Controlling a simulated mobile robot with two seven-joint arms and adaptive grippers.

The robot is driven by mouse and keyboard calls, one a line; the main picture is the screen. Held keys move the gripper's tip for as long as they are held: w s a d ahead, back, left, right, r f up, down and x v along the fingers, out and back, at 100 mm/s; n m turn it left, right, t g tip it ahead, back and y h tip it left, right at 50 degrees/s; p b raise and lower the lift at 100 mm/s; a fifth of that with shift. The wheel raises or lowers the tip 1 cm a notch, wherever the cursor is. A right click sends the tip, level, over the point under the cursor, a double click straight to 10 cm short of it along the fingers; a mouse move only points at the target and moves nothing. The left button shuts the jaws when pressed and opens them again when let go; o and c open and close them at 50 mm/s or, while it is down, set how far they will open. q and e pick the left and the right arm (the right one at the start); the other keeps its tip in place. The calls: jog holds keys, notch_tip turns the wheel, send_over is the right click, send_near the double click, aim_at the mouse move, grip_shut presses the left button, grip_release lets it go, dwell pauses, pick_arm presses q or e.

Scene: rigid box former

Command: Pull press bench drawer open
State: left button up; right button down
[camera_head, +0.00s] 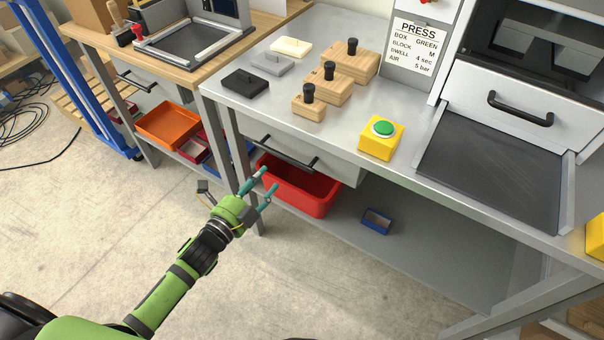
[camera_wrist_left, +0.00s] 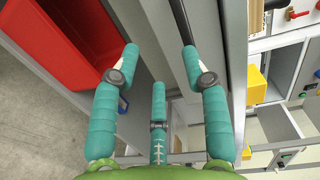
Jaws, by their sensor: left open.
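The press bench drawer (camera_head: 325,158) is a grey front under the bench top, and it looks shut. Its black bar handle (camera_head: 286,154) runs along the front. My left gripper (camera_head: 267,181) is open and empty, in front of and below the handle, apart from it in the head view. In the left wrist view the open fingers (camera_wrist_left: 157,65) point toward the drawer front, and a dark bar that looks like the handle (camera_wrist_left: 184,22) passes by the right fingertip. Whether they touch I cannot tell. My right gripper is in neither view.
A red bin (camera_head: 300,187) sits on the shelf just below the drawer, close to my fingers. A small blue box (camera_head: 376,221) is farther right on that shelf. A yellow box with a green button (camera_head: 382,138) and wooden blocks (camera_head: 350,62) stand on the bench top (camera_head: 232,94).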

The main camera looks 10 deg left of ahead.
aim_at(283, 158)
pick_arm(q)
jog(key=shift+m+h, duration=0.5)
jog(key=shift+m, duration=0.2)
jog(key=w+d, duration=0.1)
jog(key=w, duration=0.1)
jog(key=w+d+r, duration=0.1)
jog(key=w, duration=0.1)
jog(key=w+d+r, duration=0.1)
jog(key=w, duration=0.2)
jog(key=shift+d+r, duration=0.2)
jog(key=shift+d, duration=0.2)
jog(key=shift+s, duration=0.1)
grip_shut()
